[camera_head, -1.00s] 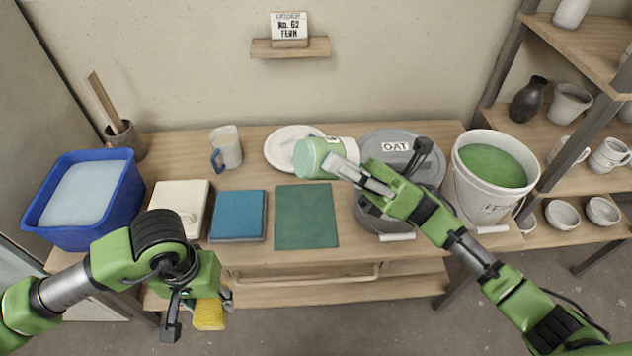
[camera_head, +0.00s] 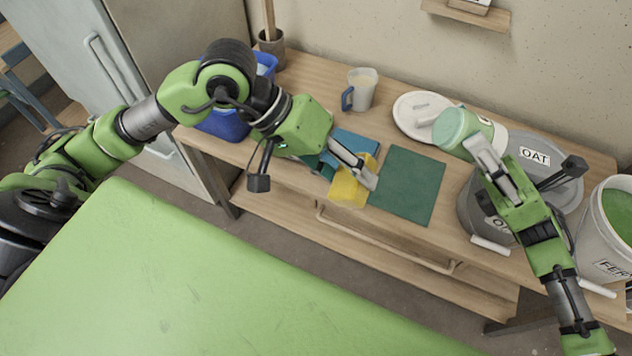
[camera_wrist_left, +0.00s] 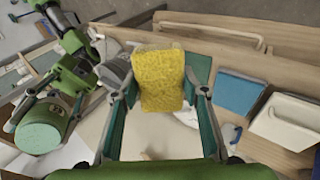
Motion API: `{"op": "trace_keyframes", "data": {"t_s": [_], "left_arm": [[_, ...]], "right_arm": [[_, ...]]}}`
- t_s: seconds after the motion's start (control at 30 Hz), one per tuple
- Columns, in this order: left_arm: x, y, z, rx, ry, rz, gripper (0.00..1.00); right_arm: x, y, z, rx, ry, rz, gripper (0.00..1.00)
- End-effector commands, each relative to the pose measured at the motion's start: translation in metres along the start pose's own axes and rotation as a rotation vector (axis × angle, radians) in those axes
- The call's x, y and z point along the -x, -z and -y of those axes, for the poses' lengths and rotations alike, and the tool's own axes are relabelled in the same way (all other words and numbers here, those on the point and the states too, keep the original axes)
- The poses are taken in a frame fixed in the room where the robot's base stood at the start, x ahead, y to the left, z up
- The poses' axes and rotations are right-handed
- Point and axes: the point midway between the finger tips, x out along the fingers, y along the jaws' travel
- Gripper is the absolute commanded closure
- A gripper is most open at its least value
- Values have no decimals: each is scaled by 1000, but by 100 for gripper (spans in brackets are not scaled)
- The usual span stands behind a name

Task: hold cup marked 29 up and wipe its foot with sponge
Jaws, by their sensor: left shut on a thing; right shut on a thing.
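My right gripper (camera_head: 490,158) is shut on a cup (camera_head: 455,127) with pale green glaze and holds it on its side above the table. The cup's green end points left, away from the bucket side. No number on it can be read here. The cup also shows at the left of the left wrist view (camera_wrist_left: 40,130). My left gripper (camera_head: 352,172) is shut on a yellow sponge (camera_head: 345,190), left of the cup and clearly apart from it, near the table's front edge. The sponge (camera_wrist_left: 163,75) spans between the fingers in the left wrist view.
A dark green mat (camera_head: 410,187) lies between sponge and cup. A blue pad (camera_head: 357,146) is partly hidden behind my left gripper. Behind stand a blue-handled pitcher (camera_head: 362,88) and a white lid (camera_head: 412,107). A grey OAT bucket (camera_head: 560,160) and white glaze bucket (camera_head: 605,240) stand right.

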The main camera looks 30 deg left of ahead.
Motion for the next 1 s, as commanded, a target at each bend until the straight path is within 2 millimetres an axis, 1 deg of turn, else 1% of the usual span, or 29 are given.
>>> {"op": "trace_keyframes", "data": {"t_s": [0.03, 0.1, 0.17, 0.2, 0.3, 0.43, 0.53, 0.63, 1.0], "left_arm": [[15, 8, -16, 0, -75, -25, 74], [37, 17, -41, -3, -186, -56, 74], [57, 24, -61, -6, -272, -80, 74], [70, 28, -74, -8, -323, -94, 74], [99, 33, -97, -10, -417, -120, 74], [121, 36, -115, -10, -483, -136, 74], [127, 36, -121, -9, -505, -140, 74], [124, 38, -126, -10, -511, -142, 74], [89, 42, -144, -8, -509, -139, 74]], "right_arm": [[0, 0, 0, 0, -1, 1, 86], [0, 0, 0, 0, -1, 1, 86], [0, 0, 0, 0, -1, 1, 86], [0, 0, 0, 0, -1, 1, 86], [0, 0, 0, 0, -1, 1, 86], [0, 0, 0, 0, -1, 1, 86], [0, 0, 0, 0, -1, 1, 86], [0, 0, 0, 0, -1, 1, 86], [0, 0, 0, 0, -1, 1, 86]]}}
